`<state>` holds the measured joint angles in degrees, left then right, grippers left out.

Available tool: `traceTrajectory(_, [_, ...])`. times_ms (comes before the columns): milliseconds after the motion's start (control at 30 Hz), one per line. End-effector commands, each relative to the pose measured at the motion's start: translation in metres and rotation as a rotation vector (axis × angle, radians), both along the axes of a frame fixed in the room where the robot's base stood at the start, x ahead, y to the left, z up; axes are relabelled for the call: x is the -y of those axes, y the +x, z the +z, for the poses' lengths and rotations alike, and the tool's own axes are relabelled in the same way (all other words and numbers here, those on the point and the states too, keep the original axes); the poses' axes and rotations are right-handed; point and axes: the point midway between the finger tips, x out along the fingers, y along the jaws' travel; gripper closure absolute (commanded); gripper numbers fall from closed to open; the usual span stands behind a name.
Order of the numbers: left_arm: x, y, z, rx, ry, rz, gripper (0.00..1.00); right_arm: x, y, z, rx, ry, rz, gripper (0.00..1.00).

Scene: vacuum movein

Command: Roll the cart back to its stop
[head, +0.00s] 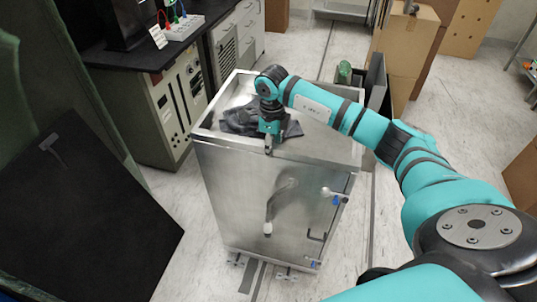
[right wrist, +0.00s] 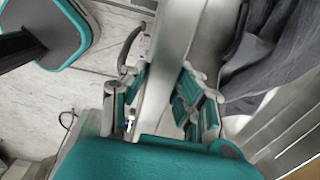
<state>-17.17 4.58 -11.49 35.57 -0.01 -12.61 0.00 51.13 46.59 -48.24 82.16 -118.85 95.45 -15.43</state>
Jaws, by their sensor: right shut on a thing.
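The cart (head: 240,190) is a tall silver metal box with a raised rim around its top, standing upright on casters in the middle of the head view. My right gripper (head: 268,146) reaches down onto the near top rim. In the right wrist view its fingers (right wrist: 160,92) lie on both sides of the metal rim (right wrist: 166,60) and are shut on it. A dark grey cloth (head: 243,121) lies in the cart's top, behind the gripper. My left gripper is not in view. No stop can be made out clearly.
A black-topped lab bench (head: 140,52) with equipment stands left of the cart. A dark panel (head: 85,215) is at the lower left. Cardboard boxes (head: 403,45) and a green bottle (head: 345,72) are behind at the right. A dark floor strip (head: 251,280) runs under the cart.

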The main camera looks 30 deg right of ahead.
Motion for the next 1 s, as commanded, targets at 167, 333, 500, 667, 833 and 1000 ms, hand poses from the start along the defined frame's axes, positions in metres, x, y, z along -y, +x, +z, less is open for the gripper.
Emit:
traceTrajectory(167, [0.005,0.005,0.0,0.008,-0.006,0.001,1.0,-0.016,-0.01,-0.009,-0.04,0.025,0.02,0.51])
traceTrajectory(333, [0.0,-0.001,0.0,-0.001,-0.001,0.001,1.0,-0.015,-0.01,-0.009,-0.038,0.023,0.02,0.5])
traceTrajectory(500, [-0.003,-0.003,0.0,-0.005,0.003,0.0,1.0,-0.014,-0.009,-0.008,-0.036,0.022,0.018,0.5])
traceTrajectory(667, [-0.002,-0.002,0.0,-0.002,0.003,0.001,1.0,-0.013,-0.008,0.001,-0.032,0.02,0.017,0.5])
traceTrajectory(833, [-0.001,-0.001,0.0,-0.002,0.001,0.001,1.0,-0.013,-0.007,0.033,-0.03,0.02,0.017,0.5])
traceTrajectory(1000, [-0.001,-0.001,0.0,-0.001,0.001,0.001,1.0,-0.014,-0.007,0.07,-0.031,0.021,0.019,0.5])
